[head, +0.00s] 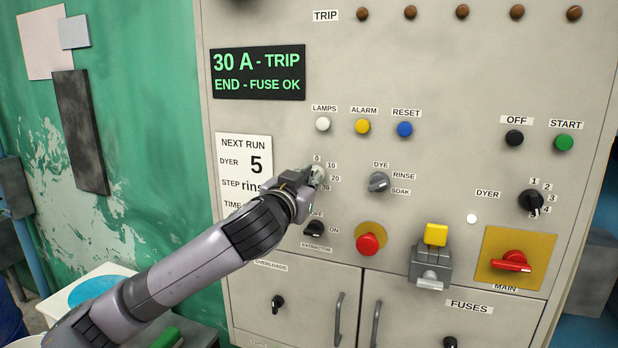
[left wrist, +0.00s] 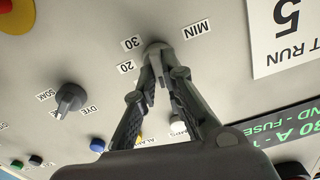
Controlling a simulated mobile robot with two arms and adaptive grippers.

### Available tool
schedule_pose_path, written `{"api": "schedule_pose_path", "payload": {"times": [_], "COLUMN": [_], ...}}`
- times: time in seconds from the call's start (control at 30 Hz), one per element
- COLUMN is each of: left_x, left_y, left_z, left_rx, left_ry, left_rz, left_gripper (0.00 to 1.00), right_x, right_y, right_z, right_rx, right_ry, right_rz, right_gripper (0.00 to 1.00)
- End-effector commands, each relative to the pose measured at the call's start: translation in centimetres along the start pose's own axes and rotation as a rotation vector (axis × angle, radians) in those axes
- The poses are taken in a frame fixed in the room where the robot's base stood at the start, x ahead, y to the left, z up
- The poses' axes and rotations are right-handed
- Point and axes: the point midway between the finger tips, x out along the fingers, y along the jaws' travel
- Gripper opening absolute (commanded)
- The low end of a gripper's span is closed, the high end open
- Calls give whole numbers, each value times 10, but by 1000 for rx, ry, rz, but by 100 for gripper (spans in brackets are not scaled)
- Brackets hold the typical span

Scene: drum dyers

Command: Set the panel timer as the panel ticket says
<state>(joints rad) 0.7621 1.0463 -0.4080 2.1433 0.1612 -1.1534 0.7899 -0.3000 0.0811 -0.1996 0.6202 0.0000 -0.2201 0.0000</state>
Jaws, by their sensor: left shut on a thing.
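The knob's pointer is hidden by the fingers. The panel ticket (head: 246,150) reads NEXT RUN, DYER 5, STEP rins; my arm covers the TIME value. My right gripper is out of view.
Right of the timer is the DYE/RINSE/SOAK selector (head: 378,182). Below are the extractor switch (head: 314,229) and a red mushroom button (head: 368,243). Lamps, ALARM and RESET buttons sit above. The DYER selector (head: 531,201) and red MAIN handle (head: 511,261) are farther right.

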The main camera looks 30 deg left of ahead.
Motion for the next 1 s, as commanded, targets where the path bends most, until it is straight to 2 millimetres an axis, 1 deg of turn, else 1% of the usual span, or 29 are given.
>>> {"api": "schedule_pose_path", "payload": {"times": [0.3, 0.6, 0.8, 1.0], "left_x": [0, 0, 0, 0], "left_y": [1, 2, 2, 3], "left_z": [-1, -1, 0, 0], "left_rx": [280, 516, 622, 679], "left_ry": [-2, -1, -1, 0], "left_rz": [1, 1, 1, 1], "left_gripper": [0, 0, 0, 0], "right_x": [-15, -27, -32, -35], "right_y": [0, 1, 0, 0], "right_z": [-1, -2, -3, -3], "right_rx": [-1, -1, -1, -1], "right_ry": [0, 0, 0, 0], "right_rz": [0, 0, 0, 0], "right_gripper": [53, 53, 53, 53]}}
